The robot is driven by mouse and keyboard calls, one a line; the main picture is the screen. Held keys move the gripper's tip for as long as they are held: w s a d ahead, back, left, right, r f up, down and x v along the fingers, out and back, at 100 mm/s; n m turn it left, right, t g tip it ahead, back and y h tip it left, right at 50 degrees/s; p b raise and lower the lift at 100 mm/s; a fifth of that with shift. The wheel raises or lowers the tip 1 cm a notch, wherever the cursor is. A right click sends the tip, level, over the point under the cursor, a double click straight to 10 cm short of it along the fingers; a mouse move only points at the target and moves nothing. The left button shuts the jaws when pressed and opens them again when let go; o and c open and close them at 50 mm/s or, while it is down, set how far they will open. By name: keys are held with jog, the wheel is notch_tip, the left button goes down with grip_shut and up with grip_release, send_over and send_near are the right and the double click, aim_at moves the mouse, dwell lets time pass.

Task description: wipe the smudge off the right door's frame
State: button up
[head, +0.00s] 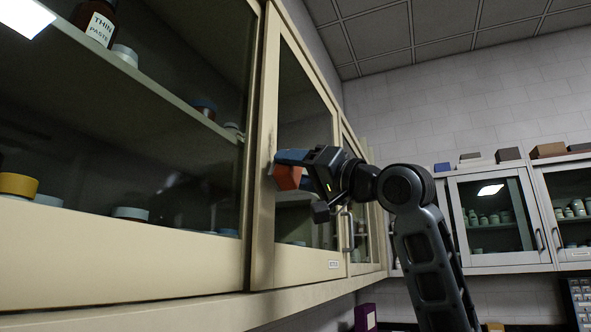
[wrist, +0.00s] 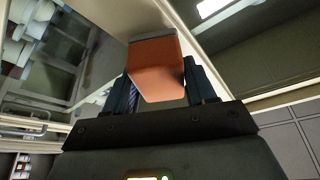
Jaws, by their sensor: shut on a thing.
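My gripper (head: 292,168) is shut on an orange sponge block (head: 286,178) with a greyish top layer. In the head view the block is at the left stile of the right door's frame (head: 262,228); I cannot tell whether it touches. A faint dark smudge (head: 271,142) shows on this stile just above the block. In the wrist view the sponge (wrist: 158,70) sits between the two dark fingers, its far end against or close to the pale frame (wrist: 205,40).
The left door's glass (head: 130,130) shows shelves with jars. A door handle (head: 346,231) stands out to the right of my gripper. More glass-fronted cabinets (head: 500,215) hang on the far wall, with boxes on top.

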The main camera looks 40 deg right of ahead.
aim_at(272, 119)
jog(key=shift+w+a, duration=0.35)
jog(key=shift+w, duration=0.45)
jog(key=shift+r, duration=0.1)
jog(key=shift+s+r+p, duration=0.1)
jog(key=shift+r+p, duration=1.4)
jog(key=shift+r, duration=4.05)
jog(key=shift+w, duration=0.2)
jog(key=shift+s+f+b, duration=0.15)
jog(key=shift+f+b, duration=2.35)
jog(key=shift+f, duration=1.4)
jog(key=shift+f+b, duration=1)
jog(key=shift+f, duration=0.75)
